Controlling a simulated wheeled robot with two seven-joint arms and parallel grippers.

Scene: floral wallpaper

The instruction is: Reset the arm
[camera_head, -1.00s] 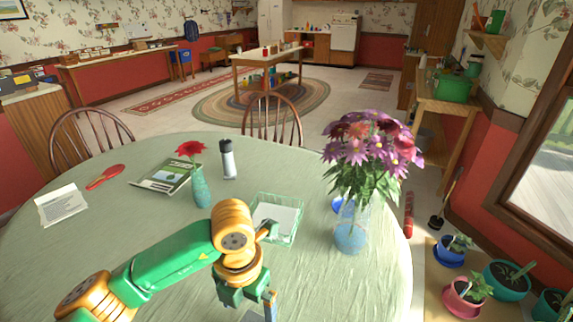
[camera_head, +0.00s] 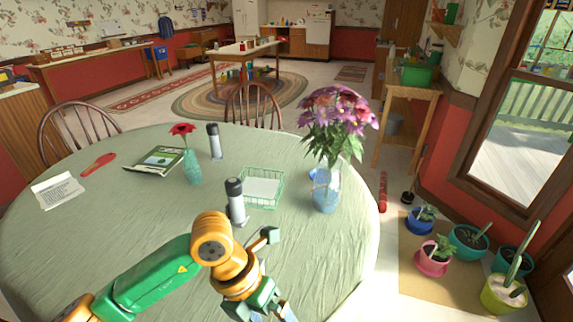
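My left arm comes in from the lower left, green and orange. Its gripper (camera_head: 272,312) is at the bottom edge of the head view, over the near side of the round table (camera_head: 110,240). Its two fingertips look apart, with nothing seen between them, though the edge cuts them off. A grey bottle with a black cap (camera_head: 236,203) stands upright just behind my wrist, its base partly hidden by the arm. My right gripper is not in view.
A similar bottle (camera_head: 214,142), a red flower in a teal vase (camera_head: 192,165), a wire basket (camera_head: 262,188) and a flower-filled glass vase (camera_head: 326,188) stand on the table. A booklet (camera_head: 157,160), paper (camera_head: 58,190) and red object (camera_head: 98,165) lie left. Potted plants (camera_head: 433,258) are at right.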

